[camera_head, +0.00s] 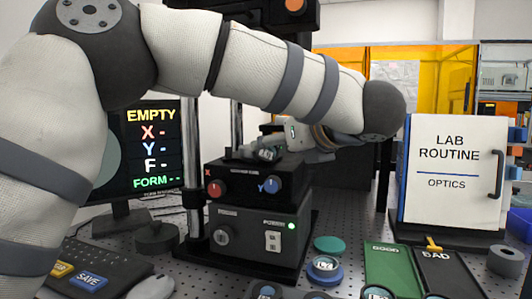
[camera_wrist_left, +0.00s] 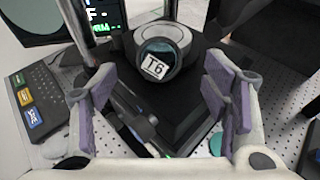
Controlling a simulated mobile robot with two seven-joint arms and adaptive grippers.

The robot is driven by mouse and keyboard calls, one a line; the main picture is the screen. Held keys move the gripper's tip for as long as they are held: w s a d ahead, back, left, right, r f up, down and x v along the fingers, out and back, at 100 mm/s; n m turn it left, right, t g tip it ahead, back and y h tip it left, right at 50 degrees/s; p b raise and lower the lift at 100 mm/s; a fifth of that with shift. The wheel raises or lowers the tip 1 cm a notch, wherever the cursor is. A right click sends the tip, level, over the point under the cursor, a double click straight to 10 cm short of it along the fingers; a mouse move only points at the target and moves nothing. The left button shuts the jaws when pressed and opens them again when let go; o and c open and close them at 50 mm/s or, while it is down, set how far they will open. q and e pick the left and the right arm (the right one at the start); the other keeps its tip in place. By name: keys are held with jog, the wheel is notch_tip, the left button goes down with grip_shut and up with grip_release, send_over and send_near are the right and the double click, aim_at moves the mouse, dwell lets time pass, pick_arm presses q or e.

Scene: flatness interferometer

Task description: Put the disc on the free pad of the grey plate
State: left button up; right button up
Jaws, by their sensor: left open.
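A disc (camera_wrist_left: 158,60) with a white label reading T6 sits on the black stage of the instrument, and its label also shows in the head view (camera_head: 267,154). My left gripper (camera_wrist_left: 160,90) is open and empty, its two purple-padded fingers apart on either side of the view with the disc between and beyond them. In the head view the gripper is partly hidden by my arm. Several small round labelled pieces (camera_head: 375,293) show at the bottom edge of the head view, cut off. I cannot make out the grey plate or its free pad. My right gripper is not in view.
The instrument (camera_head: 262,240) has red and blue knobs and a green power light. A screen (camera_head: 150,150) reads EMPTY. A keyboard (camera_head: 85,262) lies at left. A blue-ringed disc (camera_head: 325,268), a teal pad (camera_head: 329,244) and green GOOD (camera_head: 388,262) and black BAD trays (camera_head: 445,270) lie at right.

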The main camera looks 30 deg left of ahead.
aim_at(270, 159)
pick_arm(q)
jog(key=x, duration=0.5)
jog(key=shift+s+f, duration=0.1)
jog(key=shift+f, duration=0.05)
jog(key=shift+s+d, duration=0.1)
jog(key=shift+d, duration=0.1)
jog(key=c, duration=1.4)
